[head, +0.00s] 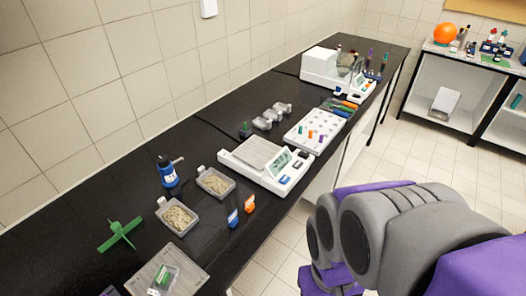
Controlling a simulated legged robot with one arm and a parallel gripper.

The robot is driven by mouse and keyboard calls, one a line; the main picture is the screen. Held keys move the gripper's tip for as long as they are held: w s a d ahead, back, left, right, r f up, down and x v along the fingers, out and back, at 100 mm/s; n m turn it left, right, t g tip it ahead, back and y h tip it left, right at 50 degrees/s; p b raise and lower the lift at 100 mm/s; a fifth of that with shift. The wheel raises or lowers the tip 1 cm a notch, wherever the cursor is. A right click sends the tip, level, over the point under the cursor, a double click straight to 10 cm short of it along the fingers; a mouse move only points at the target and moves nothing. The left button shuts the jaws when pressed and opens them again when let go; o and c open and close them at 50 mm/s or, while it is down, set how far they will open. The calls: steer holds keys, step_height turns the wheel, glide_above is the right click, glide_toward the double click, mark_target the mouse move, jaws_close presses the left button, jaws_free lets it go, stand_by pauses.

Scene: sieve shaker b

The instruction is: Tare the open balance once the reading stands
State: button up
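The open balance (246,174) stands on the black bench in the middle of the head view. It is white, with a bare-looking grey pan (257,152), a small greenish display (279,161) and several blue or grey keys (291,175) on its front right part. The digits on the display are too small to read. My grey and purple arm fills the lower right, apart from the balance and in front of the bench. My gripper is not in view.
A second white instrument (320,61) stands at the far bench end. A white rack (302,142) with colored pieces is right behind the balance. Granule trays (232,193), blue and orange small items (249,204), and a blue bottle (167,175) stand nearer. Open floor lies right.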

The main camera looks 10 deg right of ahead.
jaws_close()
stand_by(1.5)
